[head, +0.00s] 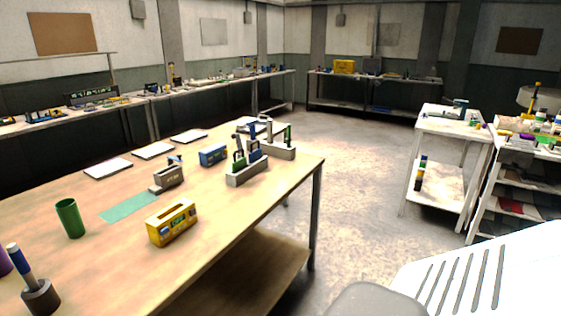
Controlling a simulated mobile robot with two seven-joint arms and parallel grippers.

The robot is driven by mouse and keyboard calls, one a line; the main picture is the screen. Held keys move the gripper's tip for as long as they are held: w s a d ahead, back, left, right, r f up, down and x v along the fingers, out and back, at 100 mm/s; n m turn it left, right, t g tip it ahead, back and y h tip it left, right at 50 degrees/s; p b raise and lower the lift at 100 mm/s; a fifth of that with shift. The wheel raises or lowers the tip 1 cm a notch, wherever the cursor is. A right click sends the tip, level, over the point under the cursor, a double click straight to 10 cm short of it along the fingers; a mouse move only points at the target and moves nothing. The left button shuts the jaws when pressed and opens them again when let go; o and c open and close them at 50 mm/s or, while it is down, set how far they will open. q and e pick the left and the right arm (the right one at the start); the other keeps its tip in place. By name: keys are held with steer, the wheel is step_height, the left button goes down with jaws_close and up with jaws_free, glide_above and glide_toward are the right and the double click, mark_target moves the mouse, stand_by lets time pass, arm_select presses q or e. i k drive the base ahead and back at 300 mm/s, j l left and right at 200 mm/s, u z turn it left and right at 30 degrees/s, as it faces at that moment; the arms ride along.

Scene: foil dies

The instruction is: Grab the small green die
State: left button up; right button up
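I cannot tell for certain which thing is the small green die. A grey block rack (247,173) on the wooden table (225,215) holds upright tools. One of them is a green-handled tool (240,161), with blue ones beside it. A second grey rack (279,151) behind it holds another small green-handled tool (288,134) at its right end. Both green tools look small and lack detail at this distance. Neither of my grippers shows in the head view.
A green cup (70,218), a yellow box (171,223), a blue box (213,154) and a dark holder with a tool (40,297) stand on the table. A green mat (130,206) lies flat. Open floor (350,190) separates the table from the white shelves (450,155).

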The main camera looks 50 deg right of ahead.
mark_target(237, 165)
steer(key=z, duration=1.35)
